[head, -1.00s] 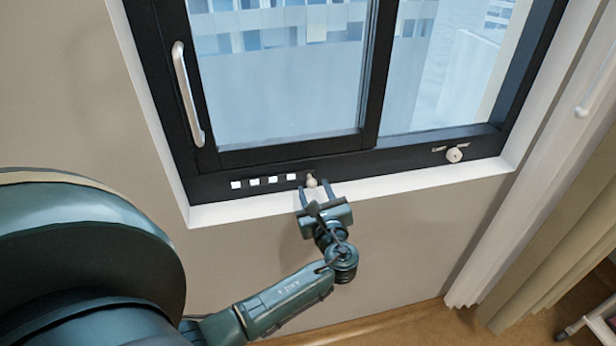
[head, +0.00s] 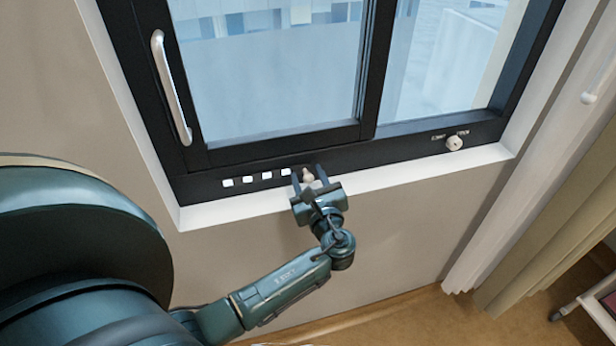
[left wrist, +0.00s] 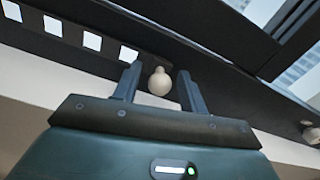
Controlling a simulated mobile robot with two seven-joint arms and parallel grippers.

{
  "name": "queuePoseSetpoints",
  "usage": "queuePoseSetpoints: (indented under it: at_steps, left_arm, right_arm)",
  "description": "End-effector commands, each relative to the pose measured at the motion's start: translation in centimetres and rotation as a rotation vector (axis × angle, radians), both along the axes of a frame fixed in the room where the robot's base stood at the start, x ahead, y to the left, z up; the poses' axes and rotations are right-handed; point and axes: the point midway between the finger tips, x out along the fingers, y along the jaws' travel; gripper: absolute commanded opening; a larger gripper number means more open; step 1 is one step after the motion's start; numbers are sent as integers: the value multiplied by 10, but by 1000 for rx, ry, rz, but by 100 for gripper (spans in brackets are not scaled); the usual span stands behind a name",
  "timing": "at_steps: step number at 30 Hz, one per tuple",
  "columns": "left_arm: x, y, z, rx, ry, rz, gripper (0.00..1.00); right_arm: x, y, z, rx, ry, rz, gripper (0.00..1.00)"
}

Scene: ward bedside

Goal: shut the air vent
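The air vent is a row of several small white openings (head: 247,179) in the dark lower window frame. They also show in the left wrist view (left wrist: 75,32). A small cream knob (head: 308,177) sits at the right end of the row. My left gripper (head: 309,178) is open, with one finger on each side of the knob. In the left wrist view the knob (left wrist: 159,82) stands between the two fingers, with visible gaps on both sides. My right gripper is not in view.
A second round knob (head: 454,143) with small lettering is on the frame farther right. A long handle (head: 172,88) is on the left window sash. A white sill (head: 400,182) runs below the frame. Curtains (head: 560,190) hang at the right.

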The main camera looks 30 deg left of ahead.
Motion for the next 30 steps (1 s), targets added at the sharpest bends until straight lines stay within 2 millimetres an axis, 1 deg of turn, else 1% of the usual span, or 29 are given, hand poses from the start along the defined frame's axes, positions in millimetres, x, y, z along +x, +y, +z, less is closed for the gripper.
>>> queuePoseSetpoints:
  at_steps: [1,2,16,25,30]
  left_arm:
    - [0,0,0,0,0,0,41]
    - [0,0,0,0,0,0,38]
    - [0,0,0,0,0,0,0]
    - [-1,1,1,0,0,1,0]
    - [-13,12,4,2,3,3,0]
  right_arm:
    - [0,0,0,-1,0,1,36]
    - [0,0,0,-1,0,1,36]
    - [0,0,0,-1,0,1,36]
    - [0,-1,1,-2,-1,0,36]
    - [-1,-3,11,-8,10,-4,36]
